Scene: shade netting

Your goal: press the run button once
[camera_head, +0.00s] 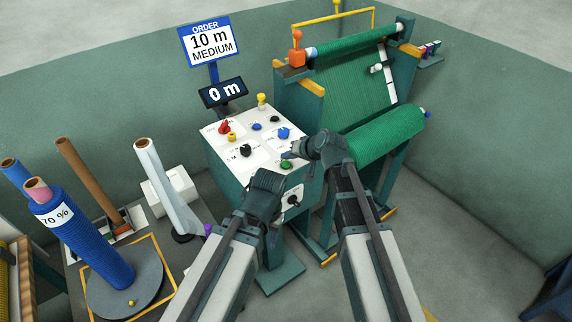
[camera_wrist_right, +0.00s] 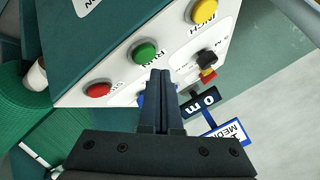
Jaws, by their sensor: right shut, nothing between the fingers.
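The green run button (camera_wrist_right: 147,53) stands on the white control panel, with a red button (camera_wrist_right: 98,90) on one side and a yellow button (camera_wrist_right: 203,11) on the other. It also shows in the head view (camera_head: 286,164). My right gripper (camera_wrist_right: 159,73) is shut and empty. In the wrist view its tips show just beside the green button; in the head view its tips (camera_head: 287,155) are just above it. I cannot tell whether they touch. My left gripper (camera_head: 265,183) is by the panel's near left edge; its fingers do not show clearly.
The panel (camera_head: 212,140) carries several other knobs and buttons close by. A display (camera_head: 224,92) reads 0 m, below an order sign (camera_head: 210,42) reading 10 m medium. A green netting roll (camera_head: 385,136) is right of the panel. Upright rolls (camera_head: 92,240) stand at left.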

